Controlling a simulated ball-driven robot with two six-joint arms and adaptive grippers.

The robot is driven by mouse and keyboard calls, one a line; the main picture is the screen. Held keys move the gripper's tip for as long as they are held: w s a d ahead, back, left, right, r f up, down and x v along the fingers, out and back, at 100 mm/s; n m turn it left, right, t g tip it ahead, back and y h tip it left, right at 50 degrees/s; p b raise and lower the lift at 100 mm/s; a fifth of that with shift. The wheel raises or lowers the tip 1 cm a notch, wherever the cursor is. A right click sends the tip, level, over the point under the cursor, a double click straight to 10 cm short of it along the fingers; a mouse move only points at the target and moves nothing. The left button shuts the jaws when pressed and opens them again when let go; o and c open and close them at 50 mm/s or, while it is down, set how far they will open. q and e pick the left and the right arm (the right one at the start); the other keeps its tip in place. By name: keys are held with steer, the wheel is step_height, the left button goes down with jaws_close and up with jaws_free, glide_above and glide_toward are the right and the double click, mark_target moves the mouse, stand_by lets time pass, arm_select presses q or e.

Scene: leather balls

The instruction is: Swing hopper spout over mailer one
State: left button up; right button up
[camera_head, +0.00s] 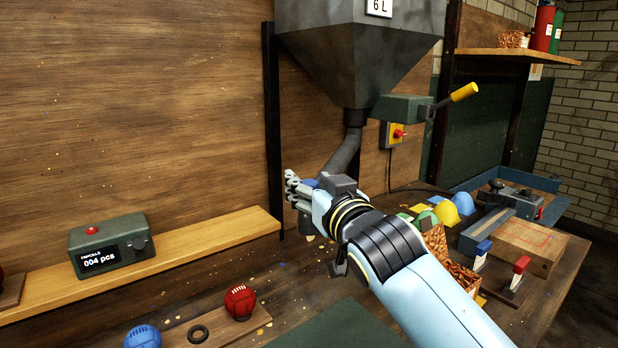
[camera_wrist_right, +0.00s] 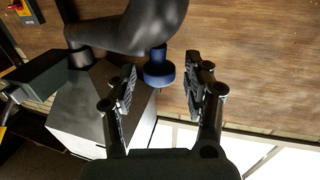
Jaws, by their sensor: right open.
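The dark grey hopper (camera_head: 358,60) hangs on the wooden back wall. Its spout (camera_head: 345,153) angles down and left; it also shows in the right wrist view (camera_wrist_right: 140,25). A blue knob (camera_wrist_right: 159,74) sits at the spout's end, and part of it shows in the head view (camera_head: 309,182). My right gripper (camera_head: 298,192) is open at the spout's end. In the wrist view its fingers (camera_wrist_right: 163,82) stand on either side of the knob, with gaps showing. I cannot make out mailer one. My left gripper is not in view.
A yellow-handled lever (camera_head: 463,92) and a red switch (camera_head: 398,133) are right of the hopper. A counter display (camera_head: 111,246) stands on the left ledge. Red (camera_head: 239,302) and blue (camera_head: 143,337) balls lie in front. Panels, boxes and a blue tray crowd the right side.

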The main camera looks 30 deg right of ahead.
steer(key=shift+w, duration=0.5)
steer(key=shift+c, duration=1.5)
steer(key=c, duration=0.7)
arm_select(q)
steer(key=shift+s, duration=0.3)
arm_select(e)
steer(key=shift+d, duration=0.1)
jaws_close()
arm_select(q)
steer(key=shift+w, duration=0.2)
